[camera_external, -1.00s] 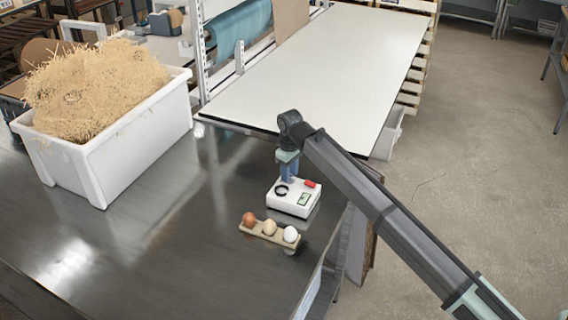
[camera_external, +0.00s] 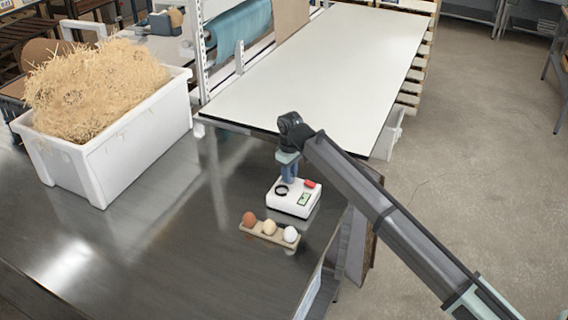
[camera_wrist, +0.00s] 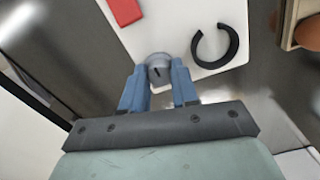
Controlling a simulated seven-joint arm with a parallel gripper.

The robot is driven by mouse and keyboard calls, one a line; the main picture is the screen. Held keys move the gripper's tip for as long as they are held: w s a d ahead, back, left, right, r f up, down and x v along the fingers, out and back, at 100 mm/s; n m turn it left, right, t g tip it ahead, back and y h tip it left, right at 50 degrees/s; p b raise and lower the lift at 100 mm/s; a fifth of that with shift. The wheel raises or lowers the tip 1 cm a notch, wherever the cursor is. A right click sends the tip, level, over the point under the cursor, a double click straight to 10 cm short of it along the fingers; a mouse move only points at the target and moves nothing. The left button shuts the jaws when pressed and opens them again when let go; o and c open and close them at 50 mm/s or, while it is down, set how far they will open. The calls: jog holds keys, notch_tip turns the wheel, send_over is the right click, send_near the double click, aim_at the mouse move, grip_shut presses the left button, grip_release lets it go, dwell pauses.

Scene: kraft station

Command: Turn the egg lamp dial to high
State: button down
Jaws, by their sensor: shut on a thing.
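In the external view my gripper (camera_external: 289,178) stands at the lamp's back edge and hides the dial.
A wooden holder (camera_external: 262,236) with one brown, one tan and one white egg (camera_external: 290,234) lies just in front of the lamp. A white tub (camera_external: 150,140) of straw stands at the left. The table between is clear.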

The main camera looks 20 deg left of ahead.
jog(key=shift+m, duration=0.3)
jog(key=m, duration=1.1)
jog(key=shift+m, duration=0.3)
dwell(0.4)
jog(key=c, duration=1.1)
grip_release()
notch_tip(320, 180, up, 14)
jog(key=shift+f, duration=0.1)
